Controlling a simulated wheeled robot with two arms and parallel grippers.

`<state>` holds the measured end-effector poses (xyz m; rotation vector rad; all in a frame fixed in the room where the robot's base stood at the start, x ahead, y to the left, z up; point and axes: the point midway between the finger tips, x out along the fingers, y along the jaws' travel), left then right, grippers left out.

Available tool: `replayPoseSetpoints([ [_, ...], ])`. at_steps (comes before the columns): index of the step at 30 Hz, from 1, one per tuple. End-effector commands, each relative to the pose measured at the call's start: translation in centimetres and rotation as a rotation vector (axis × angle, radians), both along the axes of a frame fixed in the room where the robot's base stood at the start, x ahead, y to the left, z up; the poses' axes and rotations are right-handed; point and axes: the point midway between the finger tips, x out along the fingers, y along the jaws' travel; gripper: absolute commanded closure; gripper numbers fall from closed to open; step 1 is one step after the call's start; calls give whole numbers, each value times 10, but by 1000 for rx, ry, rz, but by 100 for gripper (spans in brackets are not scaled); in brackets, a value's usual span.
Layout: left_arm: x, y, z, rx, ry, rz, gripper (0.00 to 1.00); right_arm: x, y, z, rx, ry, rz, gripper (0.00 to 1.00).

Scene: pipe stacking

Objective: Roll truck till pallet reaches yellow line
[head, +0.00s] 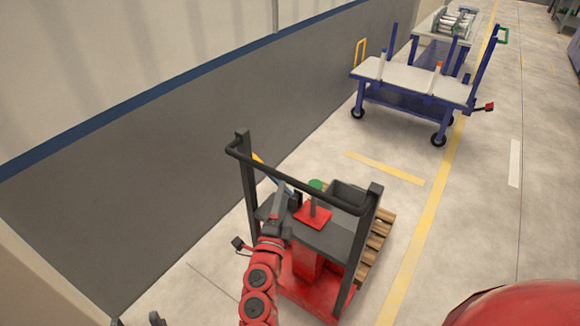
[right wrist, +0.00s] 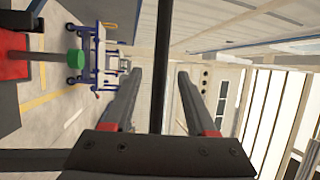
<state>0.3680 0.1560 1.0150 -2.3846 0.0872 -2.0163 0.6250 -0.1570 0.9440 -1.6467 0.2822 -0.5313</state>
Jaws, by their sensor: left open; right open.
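The truck (head: 330,240) has a red base, dark uprights and a black push bar (head: 310,188). A wooden pallet (head: 376,243) sits at its far side, partly hidden. A short yellow line (head: 385,168) crosses the floor beyond the pallet, with bare floor between them. My right gripper (head: 284,192) is open at the push bar. In the right wrist view, a black bar (right wrist: 164,60) shows between its spread fingers; contact cannot be told. My left gripper (head: 138,321) is open and apart from the truck, only its tips showing at the bottom left.
A long yellow line (head: 413,245) runs along the floor right of the truck. A grey wall (head: 150,190) borders the left. A blue cart (head: 415,85) stands beyond the short line, and a laden table (head: 447,25) behind it.

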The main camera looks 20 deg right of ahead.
Motion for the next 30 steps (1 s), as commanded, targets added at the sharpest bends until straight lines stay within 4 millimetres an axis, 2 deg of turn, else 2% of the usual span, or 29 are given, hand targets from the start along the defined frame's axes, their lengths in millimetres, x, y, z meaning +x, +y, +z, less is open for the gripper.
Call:
replayPoseSetpoints([
  [1, 0, 0, 5, 0, 0, 0, 43, 11, -9, 7, -3, -4, -8, 43],
  [6, 0, 0, 12, 0, 0, 0, 43, 43, -26, 14, -2, -4, -6, 43],
  [12, 0, 0, 17, 0, 0, 0, 43, 69, -40, 17, -3, -2, -3, 43],
  [17, 0, 0, 18, 0, 0, 0, 43, 77, -45, 18, -1, -2, -4, 43],
  [25, 0, 0, 18, 0, 0, 0, 43, 78, -45, 17, -2, 0, -3, 43],
  [30, 0, 0, 18, 0, 0, 0, 43, 78, -45, 17, -2, 0, -3, 74],
])
